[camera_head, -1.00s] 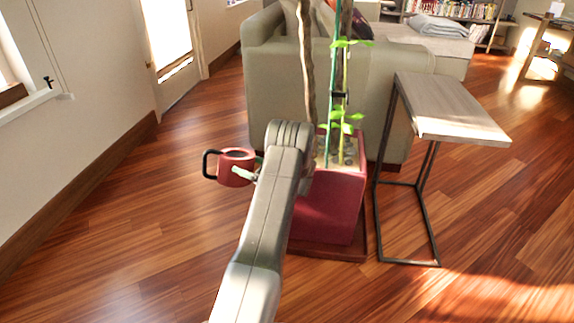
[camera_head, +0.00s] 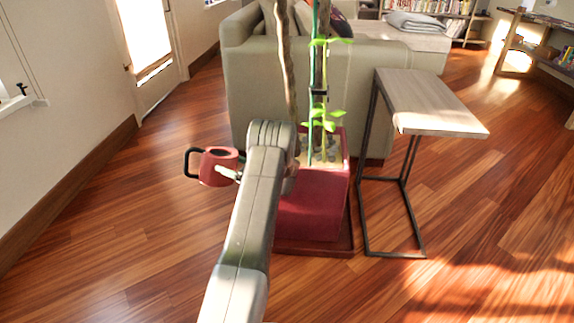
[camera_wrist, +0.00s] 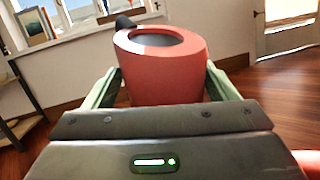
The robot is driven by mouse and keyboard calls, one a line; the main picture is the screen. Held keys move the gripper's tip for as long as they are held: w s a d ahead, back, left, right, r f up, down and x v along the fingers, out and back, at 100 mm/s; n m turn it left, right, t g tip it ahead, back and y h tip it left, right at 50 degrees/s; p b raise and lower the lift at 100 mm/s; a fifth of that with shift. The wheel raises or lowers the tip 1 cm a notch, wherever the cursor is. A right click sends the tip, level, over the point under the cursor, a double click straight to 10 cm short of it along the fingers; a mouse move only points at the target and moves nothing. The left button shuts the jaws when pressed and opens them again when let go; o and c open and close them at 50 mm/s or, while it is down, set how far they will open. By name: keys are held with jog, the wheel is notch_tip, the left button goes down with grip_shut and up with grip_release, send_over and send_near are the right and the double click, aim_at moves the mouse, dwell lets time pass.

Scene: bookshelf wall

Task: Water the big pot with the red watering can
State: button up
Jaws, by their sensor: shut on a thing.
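The red watering can (camera_head: 218,168) has a black handle on its left and is held in the air left of the pot. It also shows in the wrist view (camera_wrist: 160,75), with its round open top facing up. My gripper (camera_wrist: 162,88) is shut on the can, one greenish finger on each side of its body. The big red square pot (camera_head: 308,208) stands on a dark red tray with soil and a tall staked plant (camera_head: 320,125). My arm covers the pot's left part. The can is beside the pot, not over it, and I cannot make out its spout.
A small side table (camera_head: 430,103) with a black metal frame stands close right of the pot. A grey-green sofa (camera_head: 365,95) is right behind it. The wooden floor (camera_head: 120,225) to the left is clear up to the wall.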

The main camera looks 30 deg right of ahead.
aim_at(229, 155)
jog(key=shift+r, duration=0.15)
jog(key=shift+w+r+t, duration=0.15)
jog(key=shift+r+t, duration=0.25)
jog(key=shift+r, duration=0.45)
jog(key=shift+r+m+y+p, duration=0.3)
jog(key=shift+r+m+y, duration=0.1)
jog(key=shift+r+m, duration=0.15)
jog(key=shift+r, duration=0.15)
jog(key=shift+d+r+m+t, duration=0.1)
jog(key=shift+r+m+t, duration=0.15)
jog(key=shift+r+t, duration=0.25)
jog(key=shift+f, duration=0.1)
jog(key=shift+d+r+m+t, duration=0.15)
jog(key=shift+r+m+t, duration=0.2)
jog(key=shift+r, duration=0.25)
jog(key=shift+d+r+m+t, duration=0.15)
jog(key=shift+r+m+t, duration=0.15)
jog(key=shift+r, duration=0.3)
dwell(2.7)
